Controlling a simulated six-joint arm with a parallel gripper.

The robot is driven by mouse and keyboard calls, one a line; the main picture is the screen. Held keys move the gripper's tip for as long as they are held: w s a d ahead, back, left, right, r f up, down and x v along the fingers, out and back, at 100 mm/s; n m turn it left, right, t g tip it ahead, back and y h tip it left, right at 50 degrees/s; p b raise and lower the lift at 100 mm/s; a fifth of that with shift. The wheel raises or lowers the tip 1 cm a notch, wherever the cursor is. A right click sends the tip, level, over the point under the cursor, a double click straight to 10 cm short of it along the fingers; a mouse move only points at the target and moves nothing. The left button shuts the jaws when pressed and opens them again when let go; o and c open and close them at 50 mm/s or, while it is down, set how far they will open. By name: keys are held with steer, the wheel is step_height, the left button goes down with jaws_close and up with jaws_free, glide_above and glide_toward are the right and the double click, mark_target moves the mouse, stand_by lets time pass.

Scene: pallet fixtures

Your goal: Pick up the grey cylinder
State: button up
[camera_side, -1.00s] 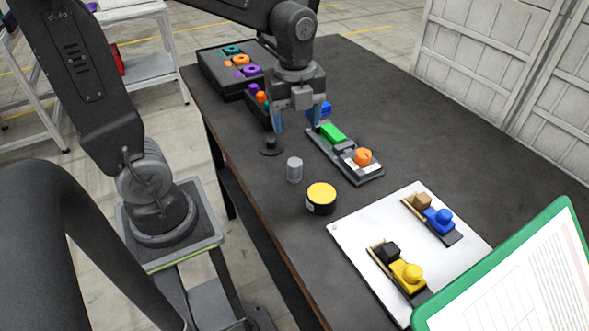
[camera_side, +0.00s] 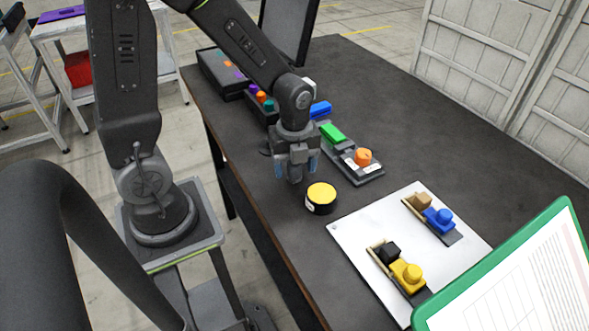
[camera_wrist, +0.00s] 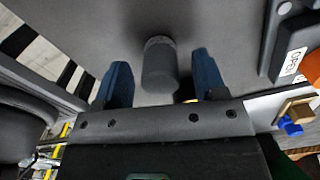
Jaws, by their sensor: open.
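The grey cylinder (camera_wrist: 160,68) stands upright on the dark table and shows in the wrist view between my two blue fingertips. In the side view its lower part (camera_side: 295,177) shows just under my gripper, and the rest is hidden. My gripper (camera_side: 294,168) is open and points down over the cylinder. In the wrist view, my gripper (camera_wrist: 160,82) has a finger on each side of the cylinder, with a gap on both sides. I cannot tell whether the fingertips are level with the cylinder or above it.
A black round container with a yellow top (camera_side: 321,196) stands close to the right of my gripper. A grey fixture (camera_side: 362,176) with green and orange parts lies behind it. A white board (camera_side: 350,240) with two small fixtures lies at the front right. The table's left edge is near.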

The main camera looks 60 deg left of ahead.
steer(key=shift+f, duration=0.95)
steer(key=c, duration=1)
steer(key=shift+r, duration=0.1)
steer(key=shift+w+r, duration=0.1)
steer(key=shift+r, duration=0.35)
steer(key=r, duration=0.3)
steer(key=shift+s+a+r, duration=0.2)
steer(key=shift+a+r, duration=0.15)
steer(key=shift+a, duration=0.05)
steer(key=s+a+r, duration=0.1)
steer(key=a+r, duration=0.1)
steer(key=a, duration=0.1)
steer(key=s+a+r, duration=0.2)
steer(key=a, duration=0.1)
steer(key=s+a+r, duration=0.2)
steer(key=a, duration=0.1)
steer(key=shift+s+a+r, duration=0.1)
steer(key=shift+a+r, duration=0.05)
steer(key=shift+a, duration=0.1)
